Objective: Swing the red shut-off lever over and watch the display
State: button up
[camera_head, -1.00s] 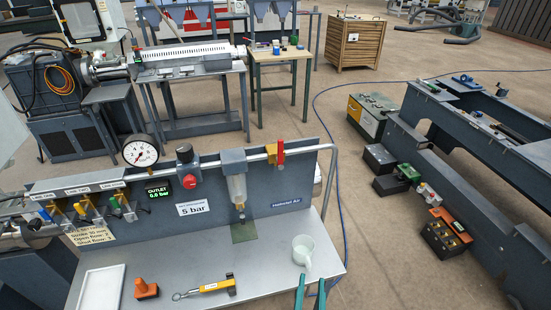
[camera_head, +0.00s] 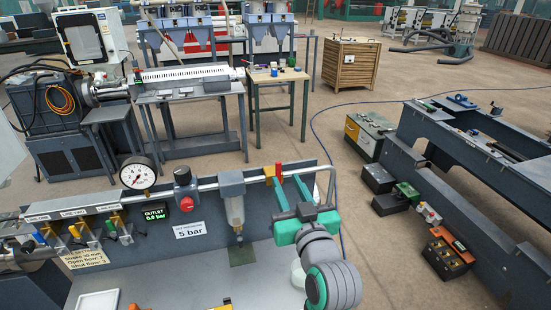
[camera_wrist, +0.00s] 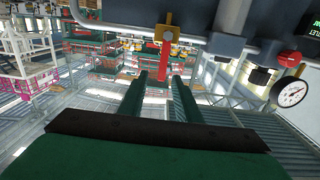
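The red lever (camera_head: 278,172) stands upright at a yellow valve body (camera_head: 268,173) on the pipe along the panel's top. My gripper (camera_head: 288,185) is at the lever, its two teal fingers apart. In the wrist view the red lever (camera_wrist: 163,57) hangs from the yellow valve (camera_wrist: 168,34), its free end lined up with the gap between my open fingertips (camera_wrist: 160,78). I cannot tell whether either finger touches it. The small outlet display (camera_head: 155,213) has green digits that look like 0.0 bar.
A round gauge (camera_head: 137,172), a red-knobbed regulator (camera_head: 185,190) and a clear filter bowl (camera_head: 235,211) line the pipe left of the valve. A 5 bar label (camera_head: 190,230) is on the panel. Small coloured levers (camera_head: 74,231) sit at far left.

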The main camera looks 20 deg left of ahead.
jog(key=shift+w+a+r, duration=0.3)
jog(key=shift+a+r, duration=0.05)
jog(key=shift+a, duration=0.05)
jog(key=x, duration=1)
jog(key=shift+a, duration=0.15)
jog(key=shift+c, duration=0.5)
grip_shut()
